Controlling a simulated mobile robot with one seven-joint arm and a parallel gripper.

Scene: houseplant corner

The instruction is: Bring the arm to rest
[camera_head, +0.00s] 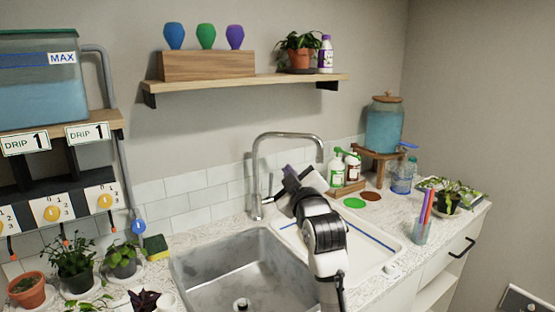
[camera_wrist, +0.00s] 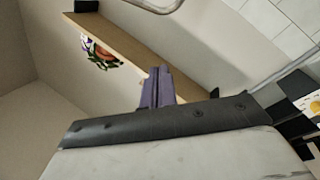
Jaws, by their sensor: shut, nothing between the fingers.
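My gripper (camera_head: 289,173) is at the end of my raised arm, above the drainboard and just right of the faucet in the head view. In the wrist view its purple-grey fingers (camera_wrist: 157,88) are together with nothing between them. The fingers point up towards the wall and the shelf. My arm reaches up from the lower middle of the head view and covers part of the sink's right edge and the white drainboard (camera_head: 376,262).
The faucet (camera_head: 256,165) stands close beside my gripper. A wall shelf (camera_head: 240,83) is above. Bottles (camera_head: 353,168), a glass dispenser (camera_head: 384,126) and a cup of pens (camera_head: 421,230) stand on the right. Potted plants (camera_head: 75,264) crowd the left. The sink (camera_head: 225,270) looks empty.

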